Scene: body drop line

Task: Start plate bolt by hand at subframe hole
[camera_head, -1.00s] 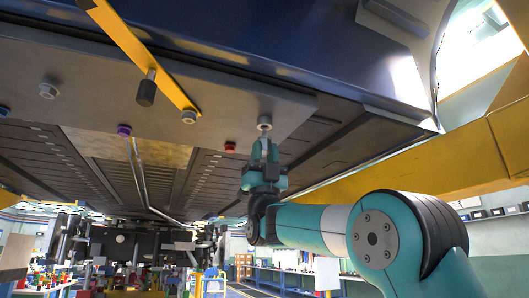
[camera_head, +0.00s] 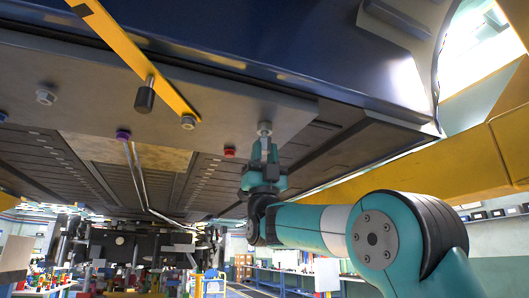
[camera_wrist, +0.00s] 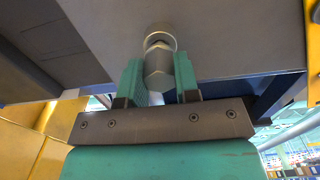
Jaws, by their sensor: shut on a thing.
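The subframe is a grey plate (camera_head: 225,110) under the dark blue car body, seen from below. A light metal collar (camera_head: 264,128) on its underside is directly above my gripper (camera_head: 265,150), which points up. In the wrist view the plate bolt (camera_wrist: 158,68) is a pale metal piece with a hex head between my two teal fingers. My gripper is shut on it. The bolt's upper end meets the round collar (camera_wrist: 160,35), which hides the hole. I cannot tell how far the bolt is in.
A yellow bar (camera_head: 135,50) with a dark hanging knob (camera_head: 145,98) crosses the plate at left. A purple fitting (camera_head: 123,135) and a red fitting (camera_head: 229,151) are nearby. A large yellow beam (camera_head: 440,165) runs along the right.

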